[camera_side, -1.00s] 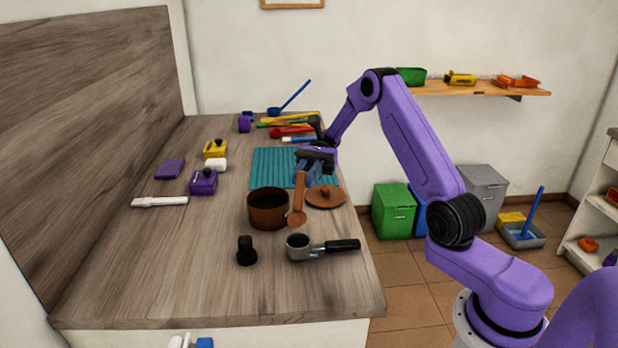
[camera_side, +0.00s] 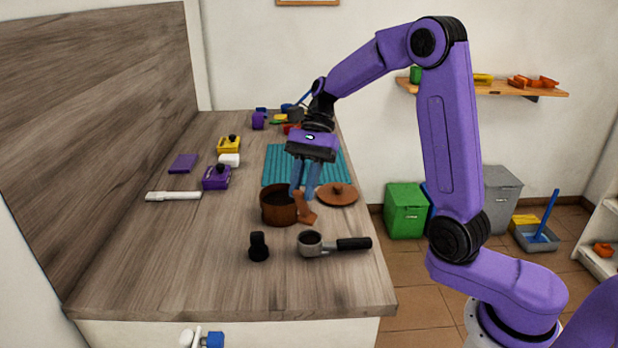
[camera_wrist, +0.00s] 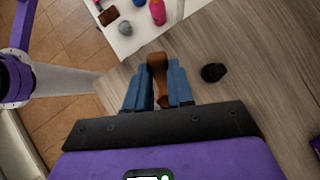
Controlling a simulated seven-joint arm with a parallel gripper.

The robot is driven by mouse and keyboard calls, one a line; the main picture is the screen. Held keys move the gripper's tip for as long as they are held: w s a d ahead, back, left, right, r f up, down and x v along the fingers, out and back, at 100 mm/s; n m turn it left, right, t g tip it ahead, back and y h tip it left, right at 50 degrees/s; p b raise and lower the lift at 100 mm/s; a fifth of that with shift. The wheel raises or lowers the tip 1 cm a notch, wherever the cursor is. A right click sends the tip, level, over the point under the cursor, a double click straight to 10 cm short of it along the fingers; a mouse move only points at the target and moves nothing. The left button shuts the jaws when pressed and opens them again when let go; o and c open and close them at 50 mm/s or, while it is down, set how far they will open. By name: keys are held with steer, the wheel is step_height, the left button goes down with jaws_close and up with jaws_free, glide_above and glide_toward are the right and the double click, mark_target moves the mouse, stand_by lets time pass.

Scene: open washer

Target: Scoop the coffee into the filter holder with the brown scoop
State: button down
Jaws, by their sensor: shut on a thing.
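My gripper (camera_side: 306,191) is shut on the brown scoop (camera_side: 304,208), held at the right rim of the brown pot. The scoop also shows between the blue fingers in the wrist view (camera_wrist: 157,66). The brown pot (camera_side: 277,211) stands open on the counter; its contents are dark and hard to make out. The filter holder (camera_side: 312,244), a metal cup with a black handle pointing right, lies in front of the pot. Its cup looks dark inside. Whether the scoop holds coffee cannot be seen.
A brown lid (camera_side: 337,194) lies right of the pot. A black tamper (camera_side: 258,246) stands left of the filter holder and shows in the wrist view (camera_wrist: 213,72). A teal mat (camera_side: 276,165) lies behind. The front of the counter (camera_side: 200,285) is clear.

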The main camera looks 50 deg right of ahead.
steer(key=s+a+f+t+h, duration=0.2)
steer(key=a+f+t+h, duration=0.2)
steer(key=h, duration=0.6)
steer(key=shift+s+a+f, duration=0.2)
steer(key=shift+a+f, duration=0.95)
